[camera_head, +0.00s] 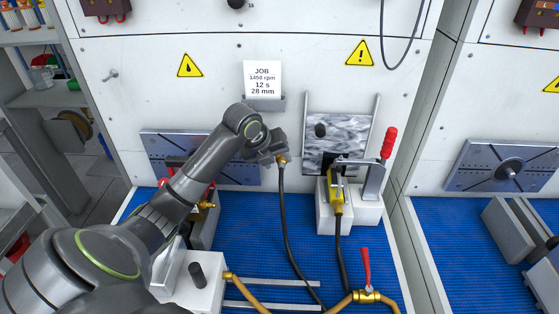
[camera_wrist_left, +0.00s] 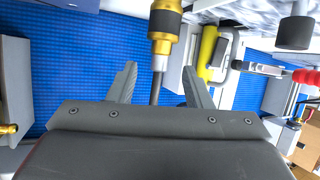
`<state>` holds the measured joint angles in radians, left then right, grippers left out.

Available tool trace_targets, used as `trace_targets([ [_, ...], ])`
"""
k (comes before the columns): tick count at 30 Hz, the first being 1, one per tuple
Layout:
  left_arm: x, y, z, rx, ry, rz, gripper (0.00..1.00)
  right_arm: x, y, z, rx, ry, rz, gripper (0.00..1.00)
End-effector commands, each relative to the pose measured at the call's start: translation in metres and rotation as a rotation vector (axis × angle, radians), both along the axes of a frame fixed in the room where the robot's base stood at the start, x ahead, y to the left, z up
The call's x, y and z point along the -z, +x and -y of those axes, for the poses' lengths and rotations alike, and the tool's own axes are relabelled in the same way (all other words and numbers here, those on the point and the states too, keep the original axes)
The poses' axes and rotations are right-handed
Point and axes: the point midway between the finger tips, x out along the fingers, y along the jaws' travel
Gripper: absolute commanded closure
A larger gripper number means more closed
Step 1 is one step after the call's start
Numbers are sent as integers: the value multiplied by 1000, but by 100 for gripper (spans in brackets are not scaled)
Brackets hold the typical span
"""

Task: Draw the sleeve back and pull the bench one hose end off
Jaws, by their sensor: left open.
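A brass hose end (camera_head: 283,160) sits at the top of a black hose (camera_head: 285,215) that hangs down to the blue bench mat. My left gripper (camera_head: 270,150) is right beside it, in front of the white back panel. What the hose end is plugged into is hidden. My right gripper is not in view.
To the right stands a white fixture (camera_head: 362,212) with a yellow part (camera_head: 336,190) and a red-handled clamp (camera_head: 389,143). A second black hose (camera_head: 341,250) leaves it. A brass valve (camera_head: 367,296) with a red lever is at the front. The blue mat (camera_head: 245,240) has free room.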

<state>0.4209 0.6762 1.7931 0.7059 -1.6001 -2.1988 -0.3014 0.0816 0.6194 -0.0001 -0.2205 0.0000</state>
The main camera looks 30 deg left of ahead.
Motion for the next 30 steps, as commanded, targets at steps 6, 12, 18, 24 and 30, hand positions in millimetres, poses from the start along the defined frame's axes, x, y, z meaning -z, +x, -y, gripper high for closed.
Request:
trace_targets([
  [6,21,13,2,-1,-2,0,55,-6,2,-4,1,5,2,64],
  [12,27,16,2,0,1,1,55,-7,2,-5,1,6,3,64],
  [18,27,16,2,0,1,1,55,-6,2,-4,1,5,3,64],
  [24,27,16,2,0,1,1,81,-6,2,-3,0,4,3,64],
  [30,27,16,2,0,2,0,100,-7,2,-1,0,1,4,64],
])
